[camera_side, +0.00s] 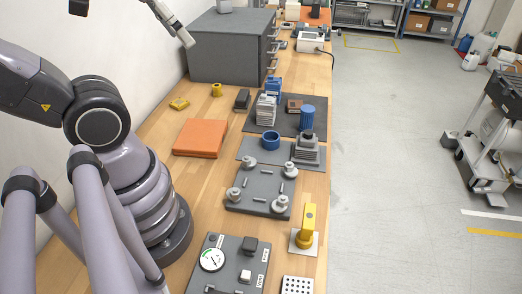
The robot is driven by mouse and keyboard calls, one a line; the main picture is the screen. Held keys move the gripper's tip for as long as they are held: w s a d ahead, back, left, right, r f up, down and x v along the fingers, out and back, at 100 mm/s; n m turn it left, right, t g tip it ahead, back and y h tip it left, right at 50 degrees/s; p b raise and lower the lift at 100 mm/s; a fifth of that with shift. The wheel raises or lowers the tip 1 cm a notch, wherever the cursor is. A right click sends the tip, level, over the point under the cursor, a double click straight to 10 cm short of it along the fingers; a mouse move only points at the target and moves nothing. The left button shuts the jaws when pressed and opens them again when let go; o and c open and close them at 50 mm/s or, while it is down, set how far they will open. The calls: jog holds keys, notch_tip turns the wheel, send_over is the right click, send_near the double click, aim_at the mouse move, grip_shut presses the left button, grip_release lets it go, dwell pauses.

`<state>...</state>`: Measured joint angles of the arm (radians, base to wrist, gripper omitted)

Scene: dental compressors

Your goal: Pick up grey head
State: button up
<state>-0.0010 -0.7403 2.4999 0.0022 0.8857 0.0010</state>
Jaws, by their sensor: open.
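Two grey finned parts could be the grey head, and I cannot tell which. One is a light grey finned block (266,112) on the dark mat (288,130), with a blue part (273,86) just behind it. The other is a darker grey finned block (306,153) with a black top, standing on the blue-grey plate (250,153) nearer the camera. Both look upright and nothing holds them. My arm is at the left and runs out of the picture, so my gripper does not clearly show.
A blue ring (270,140) and a blue finned cylinder (307,118) stand close by. A grey fixture plate with posts (259,206), a yellow upright part (307,222) and a gauge panel (230,268) lie nearer. An orange folder (200,138) lies left; a grey drawer cabinet (228,52) stands behind.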

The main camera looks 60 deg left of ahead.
jog(key=w+a+f+t, duration=0.2)
jog(key=w+f, duration=0.2)
jog(key=w, duration=1)
jog(key=m+t+h, duration=0.1)
jog(key=m+t, duration=0.2)
send_over(305, 133)
jog(key=s+a, duration=0.2)
jog(key=s, duration=0.1)
notch_tip(305, 133, down, 17)
notch_tip(305, 133, down, 11)
jog(key=s+t+h, duration=0.2)
jog(key=s+t, duration=0.1)
jog(key=shift+n, duration=0.4)
jog(key=x, duration=0.8)
jog(key=shift+d+r, duration=0.15)
jog(key=shift+d, duration=0.15)
jog(key=shift+s, duration=0.1)
grip_shut()
